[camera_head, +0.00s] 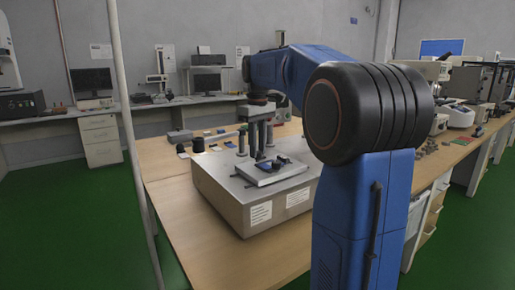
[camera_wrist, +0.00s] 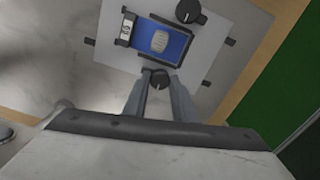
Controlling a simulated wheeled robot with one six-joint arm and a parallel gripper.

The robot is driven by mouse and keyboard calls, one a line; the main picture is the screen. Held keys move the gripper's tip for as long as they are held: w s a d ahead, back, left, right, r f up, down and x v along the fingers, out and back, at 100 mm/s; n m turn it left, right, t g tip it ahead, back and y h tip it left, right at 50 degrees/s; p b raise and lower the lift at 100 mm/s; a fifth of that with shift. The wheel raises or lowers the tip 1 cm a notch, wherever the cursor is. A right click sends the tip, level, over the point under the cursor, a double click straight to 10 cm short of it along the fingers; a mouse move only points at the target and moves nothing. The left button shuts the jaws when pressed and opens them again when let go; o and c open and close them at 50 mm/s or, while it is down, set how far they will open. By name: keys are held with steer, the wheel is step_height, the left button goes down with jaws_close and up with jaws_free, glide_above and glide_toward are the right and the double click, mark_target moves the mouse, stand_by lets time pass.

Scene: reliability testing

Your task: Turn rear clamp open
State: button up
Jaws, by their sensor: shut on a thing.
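The test fixture is a light square plate (camera_head: 275,177) on top of a large grey metal box. In the wrist view the plate (camera_wrist: 218,58) carries a blue board (camera_wrist: 172,47) with a pale oval part in its middle. A dark round clamp knob (camera_wrist: 160,79) sits by one edge of the board, on the far side from the head camera. My gripper (camera_wrist: 158,92) points down with its two fingers shut on this knob. It also shows in the head view (camera_head: 260,152), above the fixture's far edge. Another dark knob (camera_wrist: 188,11) is at the board's opposite edge.
The grey box (camera_head: 235,197) stands on a wooden table (camera_head: 172,205). Small parts and a black cylinder (camera_head: 198,145) lie behind the box. A thin pale pole (camera_head: 128,130) stands left of the table.

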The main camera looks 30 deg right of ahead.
mark_target(258, 152)
steer(key=o, duration=1)
steer(key=shift+o, duration=0.2)
steer(key=shift+r, duration=0.15)
step_height(258, 152, up, 17)
